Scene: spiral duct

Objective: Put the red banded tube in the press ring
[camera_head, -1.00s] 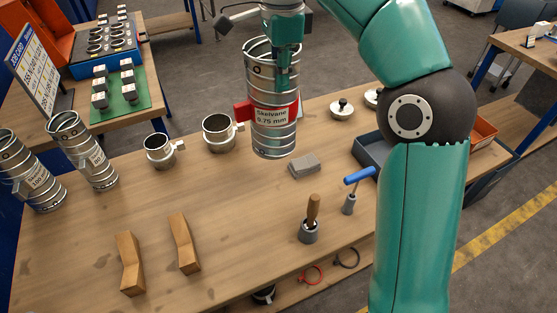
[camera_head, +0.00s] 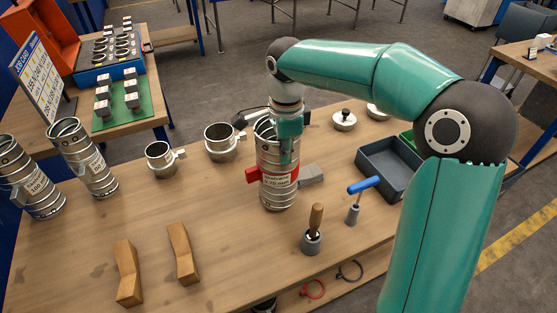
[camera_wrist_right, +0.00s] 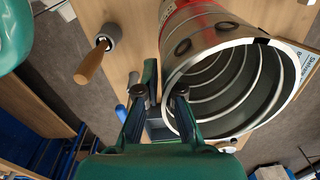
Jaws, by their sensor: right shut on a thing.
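The red banded tube (camera_head: 279,190) is a ribbed metal cylinder with a red band, a red tab and a white label. It stands upright at mid-table; I cannot tell whether its base touches the wood. My right gripper (camera_head: 287,146) is shut on its upper wall, one finger inside the open rim. In the right wrist view the tube (camera_wrist_right: 225,70) shows its open end beside my fingers (camera_wrist_right: 158,104). Two metal rings with side clamps, a smaller one (camera_head: 159,160) and a larger one (camera_head: 221,143), stand left of the tube; I cannot tell which is the press ring. My left gripper is out of view.
Two other metal tubes (camera_head: 83,160) (camera_head: 30,180) stand at the left. Two wooden blocks (camera_head: 128,272) (camera_head: 183,253) lie in front. A grey block (camera_head: 312,175), a wooden-handled tool (camera_head: 313,232), a blue-handled tool (camera_head: 358,190) and a dark tray (camera_head: 388,168) are to the right.

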